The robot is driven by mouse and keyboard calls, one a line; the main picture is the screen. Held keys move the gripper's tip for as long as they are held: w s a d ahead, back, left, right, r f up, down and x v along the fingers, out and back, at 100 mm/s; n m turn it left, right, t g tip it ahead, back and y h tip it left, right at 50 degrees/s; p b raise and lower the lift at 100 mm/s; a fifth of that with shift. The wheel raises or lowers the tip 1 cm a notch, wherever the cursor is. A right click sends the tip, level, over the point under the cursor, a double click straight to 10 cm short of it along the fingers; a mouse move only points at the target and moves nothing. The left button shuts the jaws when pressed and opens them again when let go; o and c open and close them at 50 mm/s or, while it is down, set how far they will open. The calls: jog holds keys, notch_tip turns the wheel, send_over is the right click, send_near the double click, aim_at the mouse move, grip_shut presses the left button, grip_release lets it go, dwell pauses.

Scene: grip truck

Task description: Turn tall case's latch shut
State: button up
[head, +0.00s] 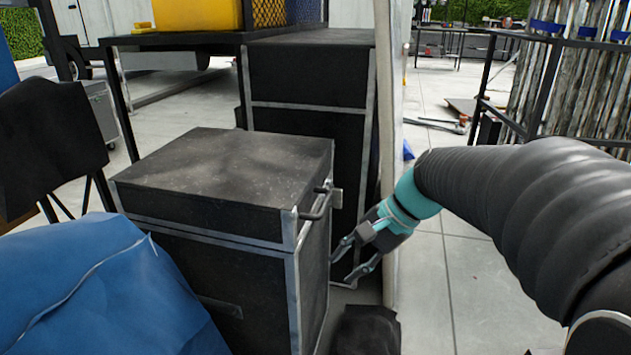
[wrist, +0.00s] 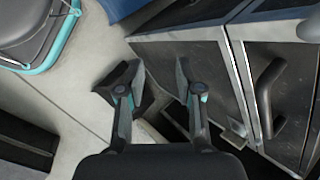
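A tall black case (head: 308,75) with metal edging stands at the back, partly hidden by a lower black case (head: 222,165) in front of it. A dark bent handle (head: 320,203) sticks out near the front case's right top edge, with a small metal piece beside it; I cannot tell which case that piece belongs to. The handle also shows in the wrist view (wrist: 268,88). My gripper (head: 341,268) is open and empty, low on the right side of the front case. In the wrist view its fingers (wrist: 158,78) are spread, apart from the handle.
A white post (head: 390,110) stands close behind my gripper. A blue cover (head: 100,285) fills the lower left. A dark object (head: 366,330) lies on the floor below the gripper. Pale paved floor (head: 440,270) is open to the right of the post.

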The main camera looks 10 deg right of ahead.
jog(key=w+d+m+y, duration=0.3)
jog(key=w+m+y, duration=0.1)
jog(key=w, duration=0.5)
jog(key=m+t+y, duration=0.5)
jog(key=m+y, duration=0.1)
jog(key=m, duration=0.3)
send_near(337, 208)
jog(key=s+d+r, duration=0.1)
jog(key=d+r, duration=0.2)
jog(key=r, duration=0.1)
jog(key=shift+n, duration=0.3)
jog(key=x, duration=1.3)
jog(key=shift+w+r, duration=0.1)
jog(key=shift+w, duration=0.05)
grip_shut()
